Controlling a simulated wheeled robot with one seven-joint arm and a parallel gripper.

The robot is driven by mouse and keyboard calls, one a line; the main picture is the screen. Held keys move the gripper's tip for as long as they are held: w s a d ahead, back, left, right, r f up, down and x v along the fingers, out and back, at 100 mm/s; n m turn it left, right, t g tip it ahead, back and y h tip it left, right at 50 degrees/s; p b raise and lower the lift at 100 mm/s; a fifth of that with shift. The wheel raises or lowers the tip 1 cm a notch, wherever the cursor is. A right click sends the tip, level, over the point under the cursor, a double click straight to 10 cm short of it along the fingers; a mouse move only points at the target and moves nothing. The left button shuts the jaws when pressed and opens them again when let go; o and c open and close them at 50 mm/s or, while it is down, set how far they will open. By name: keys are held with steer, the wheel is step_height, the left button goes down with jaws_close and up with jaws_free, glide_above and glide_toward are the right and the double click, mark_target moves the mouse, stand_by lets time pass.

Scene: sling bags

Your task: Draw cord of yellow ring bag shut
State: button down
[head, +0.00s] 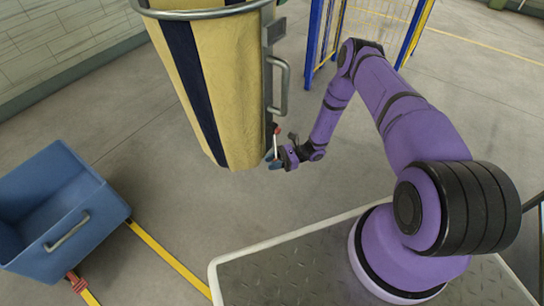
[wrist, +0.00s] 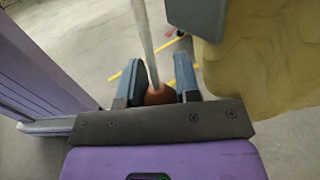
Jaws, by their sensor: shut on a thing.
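The yellow ring bag (head: 222,85) with a dark blue stripe hangs from a grey metal ring (head: 205,13) at the top of the head view. Its mouth is mostly cut off by the frame edge. In the wrist view its yellow cloth (wrist: 265,70) is at the right. My gripper (head: 275,161) is beside the bag's lower right edge. In the wrist view my gripper (wrist: 158,85) has its two fingers on either side of a brown-orange ball (wrist: 159,96). A pale cord (wrist: 146,45) runs from the ball up out of the picture.
A grey upright with a handle (head: 283,88) stands along the bag's right side, close to my gripper. A blue bin (head: 60,225) is on the floor at the lower left. A blue and yellow frame (head: 322,45) stands behind my arm. Open floor lies below the bag.

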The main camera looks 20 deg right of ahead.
steer(key=shift+s+d+f, duration=0.1)
steer(key=shift+f, duration=0.15)
steer(key=c, duration=1.1)
jaws_free()
steer(key=shift+f, duration=0.1)
steer(key=shift+d, duration=0.25)
steer(key=d, duration=1)
steer(key=shift+d, duration=0.15)
steer(key=shift+r, duration=0.2)
